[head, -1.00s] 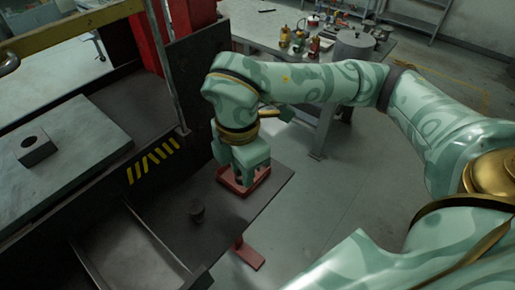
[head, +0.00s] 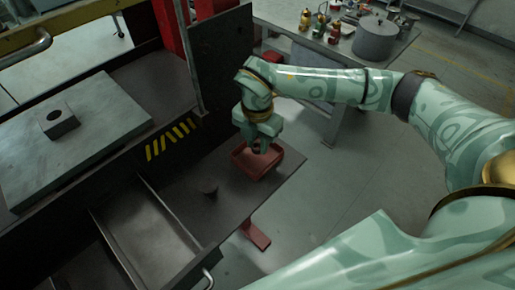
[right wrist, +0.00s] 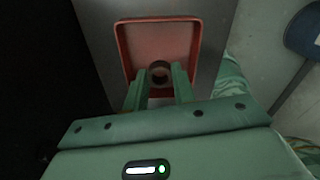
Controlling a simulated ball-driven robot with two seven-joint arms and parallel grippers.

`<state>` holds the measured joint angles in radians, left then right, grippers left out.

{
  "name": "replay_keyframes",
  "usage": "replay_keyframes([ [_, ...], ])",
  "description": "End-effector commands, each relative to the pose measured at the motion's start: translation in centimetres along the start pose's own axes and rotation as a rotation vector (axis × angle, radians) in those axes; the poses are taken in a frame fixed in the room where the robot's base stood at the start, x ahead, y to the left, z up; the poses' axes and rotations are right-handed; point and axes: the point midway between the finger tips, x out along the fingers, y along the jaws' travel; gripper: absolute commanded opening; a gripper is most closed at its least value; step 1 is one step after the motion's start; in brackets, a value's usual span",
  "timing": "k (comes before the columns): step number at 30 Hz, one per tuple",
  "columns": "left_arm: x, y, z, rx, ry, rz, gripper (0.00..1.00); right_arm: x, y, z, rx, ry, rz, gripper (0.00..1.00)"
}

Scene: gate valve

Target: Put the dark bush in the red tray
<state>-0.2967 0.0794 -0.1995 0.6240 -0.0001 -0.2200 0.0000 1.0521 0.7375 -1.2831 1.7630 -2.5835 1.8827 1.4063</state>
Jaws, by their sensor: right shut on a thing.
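The red tray (head: 283,166) sits on the dark shelf near its right end; in the right wrist view its rim (right wrist: 160,20) surrounds a paler floor. My right gripper (head: 257,147) points down over the tray. In the right wrist view the right gripper's fingers (right wrist: 159,82) are shut on the dark bush (right wrist: 159,70), a short ring with a hole, seen against the tray's near part. I cannot tell whether the bush touches the tray floor. My left gripper is not in view.
A small dark stub (head: 209,187) stands on the shelf left of the tray. An open metal drawer (head: 150,235) lies in front. A grey plate with a holed block (head: 58,122) is at left. A cluttered table (head: 330,60) stands behind.

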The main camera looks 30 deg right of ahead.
Motion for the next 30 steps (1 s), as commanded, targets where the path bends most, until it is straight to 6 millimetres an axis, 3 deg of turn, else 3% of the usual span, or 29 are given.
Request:
replay_keyframes([
  [6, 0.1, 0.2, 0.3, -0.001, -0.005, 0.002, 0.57, 3.1, 0.0, 0.1, 0.001, 0.001, -0.003, 0.03],
  [17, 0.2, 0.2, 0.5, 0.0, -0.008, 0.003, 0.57, 3.6, 0.0, 0.1, 0.002, 0.0, -0.001, 0.03],
  [18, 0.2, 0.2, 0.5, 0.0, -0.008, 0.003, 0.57, 3.5, 0.0, 0.1, 0.002, 0.0, -0.001, 0.37],
  [19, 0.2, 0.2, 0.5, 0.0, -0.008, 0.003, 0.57, 3.5, 0.0, 0.1, 0.002, -0.001, -0.001, 0.45],
  [30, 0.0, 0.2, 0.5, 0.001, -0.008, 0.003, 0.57, 2.9, 0.1, 0.1, 0.002, -0.001, 0.001, 0.48],
])
